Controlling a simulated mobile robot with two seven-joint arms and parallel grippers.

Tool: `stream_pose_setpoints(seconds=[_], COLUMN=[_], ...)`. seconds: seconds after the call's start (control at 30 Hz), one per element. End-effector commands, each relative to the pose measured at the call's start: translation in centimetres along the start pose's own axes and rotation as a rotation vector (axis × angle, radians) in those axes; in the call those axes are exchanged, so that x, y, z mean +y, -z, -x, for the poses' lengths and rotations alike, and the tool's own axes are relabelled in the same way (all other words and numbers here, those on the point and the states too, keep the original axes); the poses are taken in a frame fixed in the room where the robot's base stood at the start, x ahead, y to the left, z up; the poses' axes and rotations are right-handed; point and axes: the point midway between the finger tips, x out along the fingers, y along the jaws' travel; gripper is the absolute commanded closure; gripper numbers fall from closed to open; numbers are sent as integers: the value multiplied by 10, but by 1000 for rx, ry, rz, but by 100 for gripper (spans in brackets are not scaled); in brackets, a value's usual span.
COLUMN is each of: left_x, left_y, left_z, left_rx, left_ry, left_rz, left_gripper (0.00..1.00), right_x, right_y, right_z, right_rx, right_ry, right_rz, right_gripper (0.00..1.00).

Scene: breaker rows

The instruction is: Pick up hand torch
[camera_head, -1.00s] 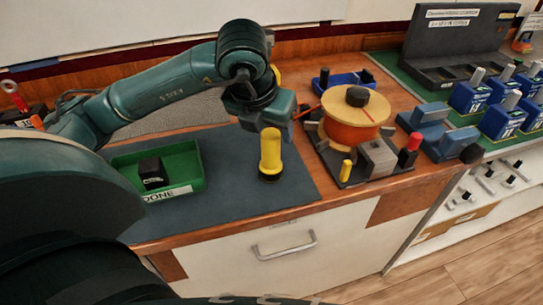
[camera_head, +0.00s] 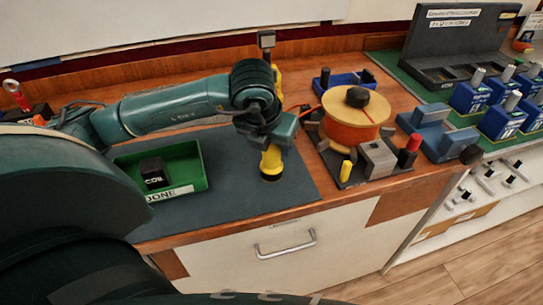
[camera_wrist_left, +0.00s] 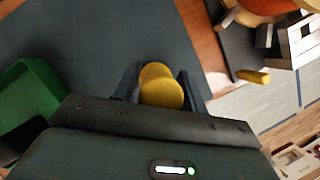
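The hand torch (camera_head: 271,163) is yellow with a dark base and stands upright on the dark mat (camera_head: 230,195). My left gripper (camera_head: 268,143) is lowered over the torch's upper part, which the gripper hides in the head view. In the left wrist view, the torch's rounded yellow body (camera_wrist_left: 161,88) lies between the two fingers of my left gripper (camera_wrist_left: 161,85). The fingers stand on either side of it, open, with little room. My right gripper is not in view.
A green tray (camera_head: 199,168) labelled DONE holds a black block (camera_head: 153,172) left of the torch. An orange cable spool (camera_head: 353,125) stands close on the right. A blue tray (camera_head: 345,80) is behind it. The mat's front is clear.

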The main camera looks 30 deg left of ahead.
Motion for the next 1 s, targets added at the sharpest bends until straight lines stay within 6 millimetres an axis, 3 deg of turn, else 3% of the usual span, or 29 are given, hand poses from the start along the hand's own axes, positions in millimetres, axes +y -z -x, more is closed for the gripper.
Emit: stream_pose_setpoints(seconds=[0.43, 0.73, 1.0], left_x=[0, 0, -1], left_y=[0, -4, -23], left_z=[0, 6, 53], left_rx=[0, -4, -8], left_ry=[0, 1, 3], left_rz=[0, 1, 0], left_gripper=[94, 94, 94], right_x=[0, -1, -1], right_y=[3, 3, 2], right_z=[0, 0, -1], right_rx=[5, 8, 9], right_ry=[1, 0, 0], right_rz=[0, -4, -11], right_gripper=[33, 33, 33])
